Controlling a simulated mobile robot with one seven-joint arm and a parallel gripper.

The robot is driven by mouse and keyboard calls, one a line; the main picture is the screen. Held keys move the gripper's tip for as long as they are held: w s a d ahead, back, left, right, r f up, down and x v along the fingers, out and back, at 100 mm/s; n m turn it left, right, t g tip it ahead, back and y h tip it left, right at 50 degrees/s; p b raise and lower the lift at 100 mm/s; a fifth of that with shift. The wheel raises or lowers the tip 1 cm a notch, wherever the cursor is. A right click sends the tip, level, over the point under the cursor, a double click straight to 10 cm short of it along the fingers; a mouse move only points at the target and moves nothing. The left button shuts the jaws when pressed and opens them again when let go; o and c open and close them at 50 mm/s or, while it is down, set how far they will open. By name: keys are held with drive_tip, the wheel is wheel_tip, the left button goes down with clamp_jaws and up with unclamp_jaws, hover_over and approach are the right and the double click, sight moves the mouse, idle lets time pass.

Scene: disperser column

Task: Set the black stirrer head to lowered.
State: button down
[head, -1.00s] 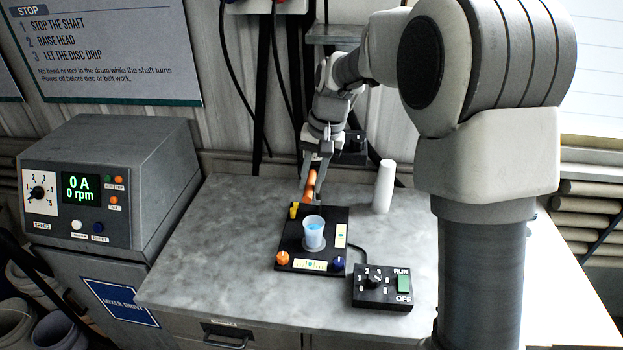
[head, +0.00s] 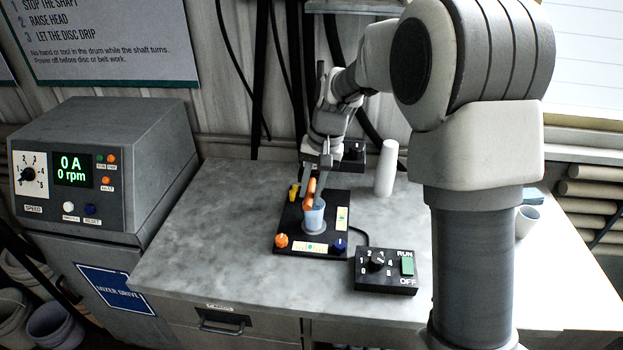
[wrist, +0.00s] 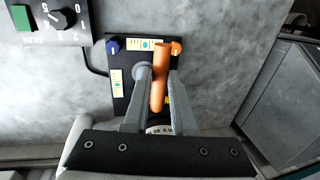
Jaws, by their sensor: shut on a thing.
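The orange handle (head: 309,192) stands above the back of the black base plate (head: 342,199). In the wrist view it is an orange rod (wrist: 160,70) between my two fingers. My gripper (head: 313,198) is shut on this handle, pointing down.
A black control box (head: 386,270) with a dial and green switch lies front right of the plate. A white cylinder (head: 386,168) stands at back right. The grey drive cabinet (head: 110,165) reads 0 A, 0 rpm. The grey tabletop at left is clear.

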wheel_tip(320, 180, down, 5)
drive_tip(key=shift+s+f+b, duration=0.1)
drive_tip(key=shift+f+b, duration=0.1)
drive_tip(key=shift+b, duration=0.8)
drive_tip(key=c, duration=0.7)
unclamp_jaws()
drive_tip(key=shift+c, duration=0.2)
drive_tip(key=shift+r, duration=0.15)
drive_tip(key=d+r, duration=0.3)
drive_tip(key=r, duration=1.4)
drive_tip(key=shift+s+d+p, duration=0.2)
drive_tip(key=shift+p, duration=0.25)
